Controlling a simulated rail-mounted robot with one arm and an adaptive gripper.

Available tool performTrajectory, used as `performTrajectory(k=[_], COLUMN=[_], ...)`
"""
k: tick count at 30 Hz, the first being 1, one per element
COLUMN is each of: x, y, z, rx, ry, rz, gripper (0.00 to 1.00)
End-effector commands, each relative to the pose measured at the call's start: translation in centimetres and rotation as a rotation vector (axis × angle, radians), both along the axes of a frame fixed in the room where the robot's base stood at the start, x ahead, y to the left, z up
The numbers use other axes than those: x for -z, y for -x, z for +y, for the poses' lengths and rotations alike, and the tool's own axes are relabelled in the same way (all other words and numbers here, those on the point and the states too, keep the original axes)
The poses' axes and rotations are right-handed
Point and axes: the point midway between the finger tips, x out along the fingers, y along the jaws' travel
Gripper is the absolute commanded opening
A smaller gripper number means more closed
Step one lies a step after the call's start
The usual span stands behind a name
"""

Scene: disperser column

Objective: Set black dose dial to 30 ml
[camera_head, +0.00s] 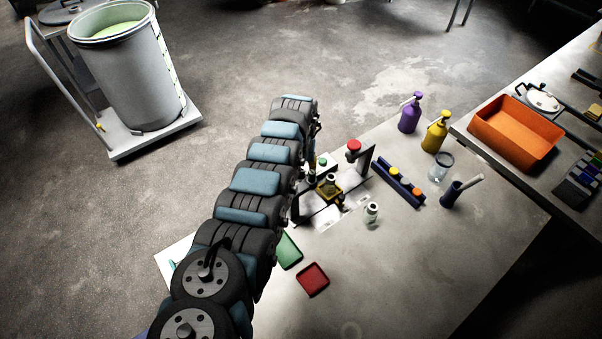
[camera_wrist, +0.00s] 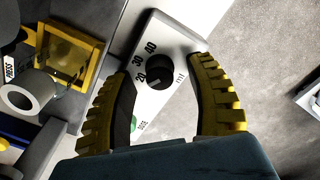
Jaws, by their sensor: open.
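The black dose dial (camera_wrist: 155,72) is a round knob on a white panel (camera_wrist: 176,38) in the wrist view. The marks 20, 30 and 40 run around its left and upper side. A pale pointer mark on the knob seems to face lower left, near or just below 20; its exact reading is unclear. My gripper (camera_wrist: 162,67) is open, with one yellow-ribbed finger left of the dial and one to its right, both apart from it. In the head view my arm hides the dial and gripper.
A yellow square fixture (camera_wrist: 72,55) and a pale cylinder (camera_wrist: 18,98) are left of the panel. In the head view, a red knob (camera_head: 353,145), a small bottle (camera_head: 371,212), a blue rack (camera_head: 398,184) and a red tray (camera_head: 313,279) are on the table. The table's front right is clear.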

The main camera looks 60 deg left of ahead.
Motion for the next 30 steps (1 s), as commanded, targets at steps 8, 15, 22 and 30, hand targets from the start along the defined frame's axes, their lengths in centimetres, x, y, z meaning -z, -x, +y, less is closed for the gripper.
performTrajectory(k=[8,15,22,30], x=[0.86,0.84,0.84,0.82], y=[-0.12,-0.08,-0.06,-0.08], z=[0.06,0.06,0.08,0.05], rx=[0.001,0.0,0.0,0.008], ry=[-0.003,-0.002,-0.002,-0.002], rz=[-0.003,-0.003,-0.002,-0.002], gripper=[0.55,0.44,0.0,0.0])
